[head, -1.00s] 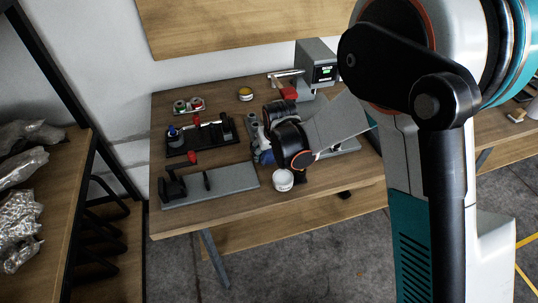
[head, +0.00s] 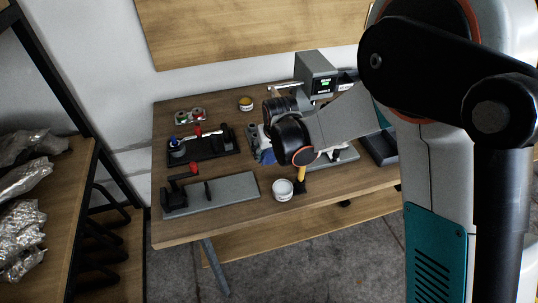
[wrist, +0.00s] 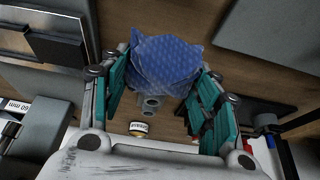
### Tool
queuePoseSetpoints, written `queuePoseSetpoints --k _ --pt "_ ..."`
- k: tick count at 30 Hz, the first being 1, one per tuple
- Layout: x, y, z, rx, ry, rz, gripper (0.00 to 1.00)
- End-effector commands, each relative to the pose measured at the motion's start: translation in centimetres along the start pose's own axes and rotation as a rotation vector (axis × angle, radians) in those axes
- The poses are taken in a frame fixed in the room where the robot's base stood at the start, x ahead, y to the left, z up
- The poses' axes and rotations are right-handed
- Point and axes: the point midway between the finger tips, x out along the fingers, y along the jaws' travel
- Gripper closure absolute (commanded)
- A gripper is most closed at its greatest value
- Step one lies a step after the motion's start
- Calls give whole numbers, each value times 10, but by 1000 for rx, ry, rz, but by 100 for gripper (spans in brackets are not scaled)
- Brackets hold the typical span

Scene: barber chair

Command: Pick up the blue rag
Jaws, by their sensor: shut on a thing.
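The blue rag (wrist: 165,65) is a crumpled, patterned blue cloth in the upper middle of the wrist view. My gripper (wrist: 168,72) has its teal-padded fingers on both sides of the rag and is shut on it. In the head view my gripper (head: 262,143) is over the middle of the workbench, with a bit of the blue rag (head: 266,156) showing below it. My wrist hides most of the rag there, and I cannot tell if it still touches the bench.
The workbench (head: 225,225) holds a grey fixture (head: 232,188), a black tool tray (head: 215,155), a white pot (head: 283,190) with a yellow-handled tool (head: 301,173) beside it, a yellow-labelled tin (head: 246,104) and a grey device (head: 315,75). A shelf (head: 75,185) with foil-like bags stands left.

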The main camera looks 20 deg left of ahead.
Motion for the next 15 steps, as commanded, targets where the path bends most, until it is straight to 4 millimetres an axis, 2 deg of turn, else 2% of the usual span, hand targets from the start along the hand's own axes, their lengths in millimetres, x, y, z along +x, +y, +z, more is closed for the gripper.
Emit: queuePoseSetpoints --k 1,3,15 --pt "-14 0 -6 0 0 0 67" --pt "-24 0 -6 0 0 0 67" --pt "-53 0 75 0 0 0 67"
